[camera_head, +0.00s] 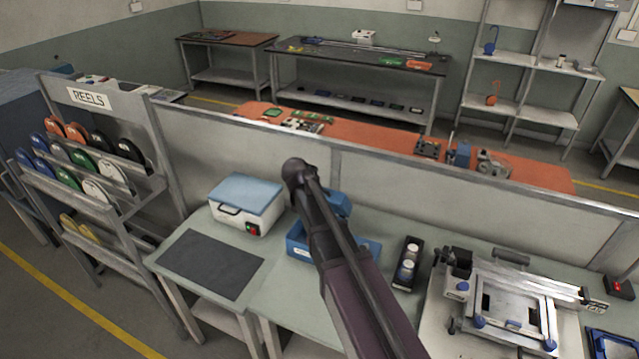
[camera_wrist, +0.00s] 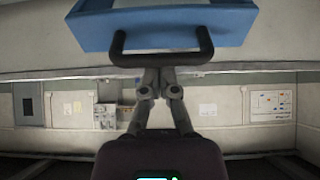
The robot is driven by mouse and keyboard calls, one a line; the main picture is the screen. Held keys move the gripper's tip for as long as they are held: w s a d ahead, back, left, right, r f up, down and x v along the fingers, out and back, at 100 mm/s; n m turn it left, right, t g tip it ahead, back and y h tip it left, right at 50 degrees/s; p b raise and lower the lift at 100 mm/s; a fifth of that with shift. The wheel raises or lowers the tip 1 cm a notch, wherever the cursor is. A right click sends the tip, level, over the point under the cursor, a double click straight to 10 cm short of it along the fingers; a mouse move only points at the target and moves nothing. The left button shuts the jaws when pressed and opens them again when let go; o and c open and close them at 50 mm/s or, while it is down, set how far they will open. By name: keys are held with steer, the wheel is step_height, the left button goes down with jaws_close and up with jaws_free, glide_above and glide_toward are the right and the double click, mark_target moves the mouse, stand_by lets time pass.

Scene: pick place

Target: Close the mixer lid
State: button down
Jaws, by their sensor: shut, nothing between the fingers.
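The mixer (camera_head: 236,222) is a pale box with a red and green switch, on the bench left of my arm in the head view. Its blue lid (camera_head: 248,192) lies over the top, with no clear gap visible. A black handle (camera_head: 229,211) is at the front. In the wrist view, a blue-edged panel, seemingly the lid (camera_wrist: 90,32), carries a black handle (camera_wrist: 160,58) at the top. My gripper (camera_wrist: 161,80) is shut and empty, its fingertips at the handle's crossbar; I cannot tell whether they touch. The fingertips are not distinguishable in the head view.
A blue bin (camera_head: 297,247) is partly hidden behind my arm. A dark mat (camera_head: 210,264) lies in front of the mixer. A black holder (camera_head: 408,264) and a metal fixture (camera_head: 515,300) stand to the right. A low partition (camera_head: 400,190) runs behind; the reel rack (camera_head: 95,170) is left.

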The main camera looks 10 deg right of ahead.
steer(key=s+a+f+t+h+b, duration=0.1)
steer(key=s+a+f+t+b, duration=0.1)
steer(key=s+f+b, duration=0.3)
steer(key=s+a+f+t+h+b, duration=0.1)
steer(key=s+a+f+b, duration=0.3)
steer(key=f+b, duration=0.9)
steer(key=s+t+b, duration=0.1)
steer(key=s+b, duration=0.1)
steer(key=b, duration=0.3)
steer(key=shift+s+a+h+b, duration=0.25)
steer(key=shift+a+h+b, duration=0.05)
steer(key=shift+a+b, duration=0.1)
steer(key=shift+s+f, duration=0.1)
steer(key=shift+f, duration=0.05)
stand_by(0.4)
step_height(320, 180, up, 5)
steer(key=w+p, duration=0.1)
steer(key=p, duration=0.3)
steer(key=s+a+f+b, duration=0.1)
steer(key=s+a, duration=0.3)
steer(key=s, duration=0.4)
steer(key=shift+a+f+t, duration=0.3)
steer(key=shift+a+f, duration=0.05)
steer(key=shift+a, duration=0.05)
steer(key=shift+s, duration=0.1)
